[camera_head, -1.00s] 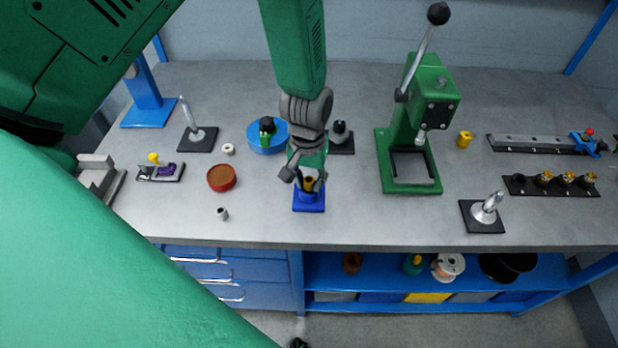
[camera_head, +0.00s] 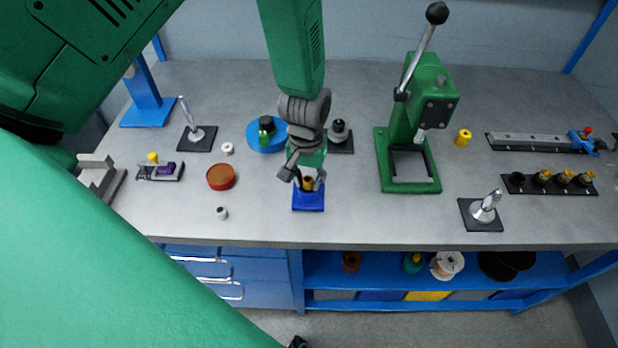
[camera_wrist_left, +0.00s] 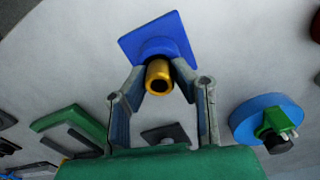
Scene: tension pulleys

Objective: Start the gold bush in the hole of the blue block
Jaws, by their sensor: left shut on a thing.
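The blue block (camera_head: 309,201) sits on the grey bench near its front edge, and it also shows in the left wrist view (camera_wrist_left: 157,37). My left gripper (camera_head: 308,184) points down over the block. It is shut on the gold bush (camera_head: 308,182). In the left wrist view the gold bush (camera_wrist_left: 159,76) is a hollow cylinder between the fingertips (camera_wrist_left: 160,82), at the near side of the block. The block's hole is hidden, so I cannot tell whether the bush's far end has entered it. My right gripper is not in view.
A green arbor press (camera_head: 411,150) stands to the right. A blue round dish (camera_head: 262,137) is left behind the gripper. A red-rimmed brown dish (camera_head: 221,177) and a small grey sleeve (camera_head: 222,213) lie to the left. A toggle clamp (camera_head: 485,211) is at the right front.

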